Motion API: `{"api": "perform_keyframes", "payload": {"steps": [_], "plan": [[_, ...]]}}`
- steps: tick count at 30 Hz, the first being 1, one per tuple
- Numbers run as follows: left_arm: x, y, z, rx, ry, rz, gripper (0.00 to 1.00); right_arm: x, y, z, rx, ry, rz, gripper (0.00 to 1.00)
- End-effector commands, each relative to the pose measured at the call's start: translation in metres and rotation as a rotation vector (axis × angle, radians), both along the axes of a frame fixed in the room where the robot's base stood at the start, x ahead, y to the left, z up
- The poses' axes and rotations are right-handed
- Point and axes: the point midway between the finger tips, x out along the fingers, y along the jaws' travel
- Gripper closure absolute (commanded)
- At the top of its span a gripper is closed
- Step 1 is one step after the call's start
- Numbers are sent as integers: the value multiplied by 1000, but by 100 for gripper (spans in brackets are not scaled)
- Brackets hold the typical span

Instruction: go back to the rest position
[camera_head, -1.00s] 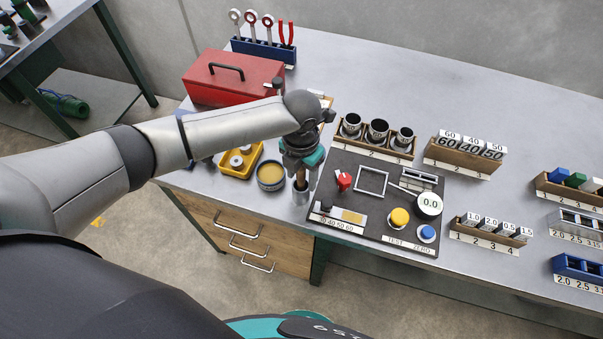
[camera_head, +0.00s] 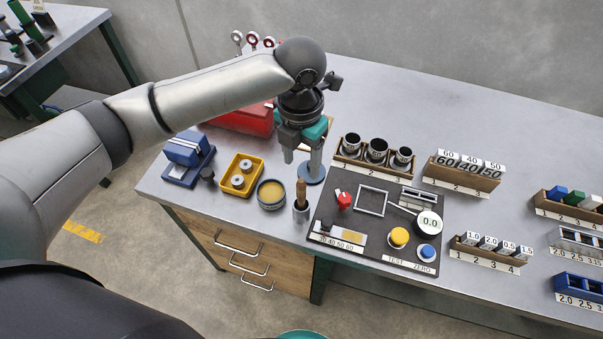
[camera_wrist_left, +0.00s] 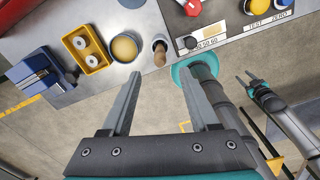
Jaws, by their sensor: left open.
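My left gripper (camera_head: 302,157) is raised above the bench, open and empty, with its fingers pointing down. In the left wrist view its two fingers (camera_wrist_left: 160,88) are spread with nothing between them. A wooden-handled tool (camera_head: 301,191) stands in a small metal cup (camera_head: 301,211) nearer the front edge, apart from the gripper. The handle also shows in the wrist view (camera_wrist_left: 159,57), beyond the fingers. My right gripper (camera_wrist_left: 245,79) shows small at the right of the wrist view, away from the bench top; its opening is too small to judge.
A red toolbox (camera_head: 240,121) is partly hidden by my left arm. A blue vise-like block (camera_head: 188,160), yellow tray (camera_head: 240,176) and round tin (camera_head: 271,194) stand left of the cup. A dark panel (camera_head: 330,200) and labelled racks (camera_head: 462,172) lie to the right.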

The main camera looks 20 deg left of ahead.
Motion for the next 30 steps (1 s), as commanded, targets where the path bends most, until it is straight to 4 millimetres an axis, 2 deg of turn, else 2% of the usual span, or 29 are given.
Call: {"api": "perform_keyframes", "payload": {"steps": [3, 6, 23, 26, 30], "plan": [[0, 0, 13, 1, -1, 0, 39, 0, 0, 0, 0, 0, 0, 50], [-1, 0, 17, 1, 1, 0, 39, 0, 0, 0, -1, 0, 0, 50], [-1, 0, 17, -1, 1, 2, 39, 0, -1, 0, -2, 1, 0, 50], [-4, -6, 14, -15, -2, 37, 39, 0, -1, 0, -2, 1, -1, 50], [-19, -28, -1, -82, -10, 209, 39, 0, -1, 0, -2, 1, -1, 50]]}}
